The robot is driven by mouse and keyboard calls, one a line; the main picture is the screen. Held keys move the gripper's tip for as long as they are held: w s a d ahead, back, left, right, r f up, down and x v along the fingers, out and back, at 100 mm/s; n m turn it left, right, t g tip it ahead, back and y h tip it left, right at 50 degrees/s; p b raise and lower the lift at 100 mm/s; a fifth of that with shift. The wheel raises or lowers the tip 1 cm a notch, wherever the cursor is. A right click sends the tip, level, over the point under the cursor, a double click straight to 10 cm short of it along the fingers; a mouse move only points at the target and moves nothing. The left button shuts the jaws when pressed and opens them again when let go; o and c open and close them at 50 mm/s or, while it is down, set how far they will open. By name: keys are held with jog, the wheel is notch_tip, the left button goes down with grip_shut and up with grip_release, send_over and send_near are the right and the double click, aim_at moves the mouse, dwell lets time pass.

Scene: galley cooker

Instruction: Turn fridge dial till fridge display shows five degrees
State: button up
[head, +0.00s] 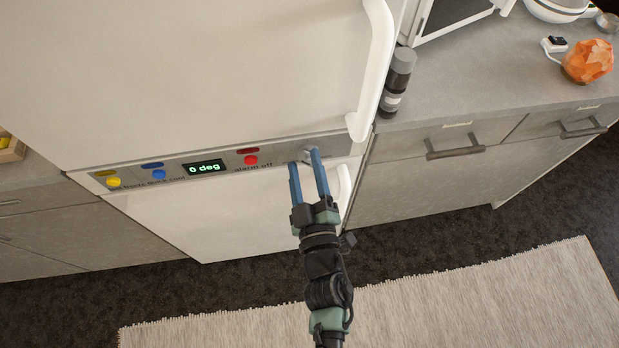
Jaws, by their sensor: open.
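The white fridge (190,80) has a grey control strip across its front. On the strip the fridge display (205,168) is lit and reads "0 deg". My gripper (304,164) is at the right end of the strip. Its two blue fingers are apart, one on either side of a grey dial (309,155). The fingers partly hide the dial, and I cannot tell whether they touch it. A yellow button (113,182), a blue button (158,174) and a red button (251,160) sit left of the dial.
A pale rug (450,300) lies on the floor.

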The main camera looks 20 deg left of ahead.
jog(key=b+v, duration=0.1)
jog(key=v, duration=1.1)
jog(key=shift+s+d, duration=0.2)
jog(key=shift+s, duration=0.1)
